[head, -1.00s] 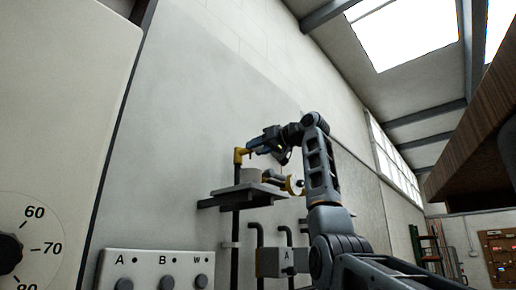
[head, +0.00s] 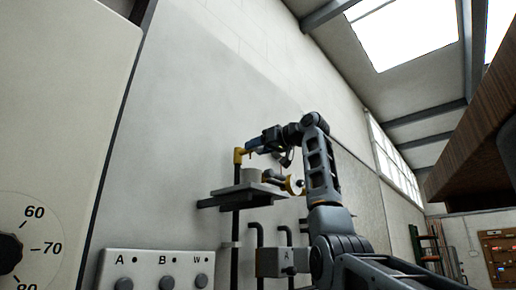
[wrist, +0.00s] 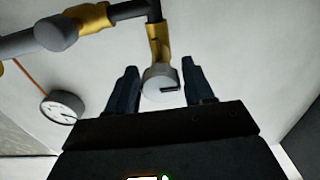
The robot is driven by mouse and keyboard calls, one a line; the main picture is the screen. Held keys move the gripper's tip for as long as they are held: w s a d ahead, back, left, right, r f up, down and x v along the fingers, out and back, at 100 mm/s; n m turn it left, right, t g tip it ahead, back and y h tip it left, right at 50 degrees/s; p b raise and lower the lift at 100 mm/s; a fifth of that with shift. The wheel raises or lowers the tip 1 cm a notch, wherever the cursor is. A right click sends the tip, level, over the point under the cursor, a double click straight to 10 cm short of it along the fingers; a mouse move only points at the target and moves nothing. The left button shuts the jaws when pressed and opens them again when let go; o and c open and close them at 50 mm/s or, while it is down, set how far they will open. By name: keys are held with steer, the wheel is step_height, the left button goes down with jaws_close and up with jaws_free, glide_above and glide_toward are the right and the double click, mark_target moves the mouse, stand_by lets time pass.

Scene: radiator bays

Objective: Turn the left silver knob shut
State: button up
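In the wrist view a silver knob (wrist: 160,84) with a dark slot mark sits at the end of a yellow fitting (wrist: 158,40). My gripper (wrist: 159,68) has its two dark blue fingers on either side of this knob, with a visible gap at the left finger; contact at the right finger is unclear. A second silver-grey knob (wrist: 56,33) is on the dark pipe at upper left. I cannot tell from these views which knob is the left one. In the head view my gripper (head: 254,146) is beside a yellow elbow (head: 239,155), above a shelf.
A round gauge (wrist: 62,107) hangs near the left finger in the wrist view. The shelf (head: 246,190) below my gripper holds a pale cylinder (head: 252,176). A yellow-rimmed disc (head: 294,185) is close to my arm.

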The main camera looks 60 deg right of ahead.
steer(key=shift+o, duration=1)
steer(key=b+v, duration=0.2)
steer(key=v, duration=0.5)
steer(key=shift+s+b, duration=0.4)
steer(key=shift+s+a, duration=0.1)
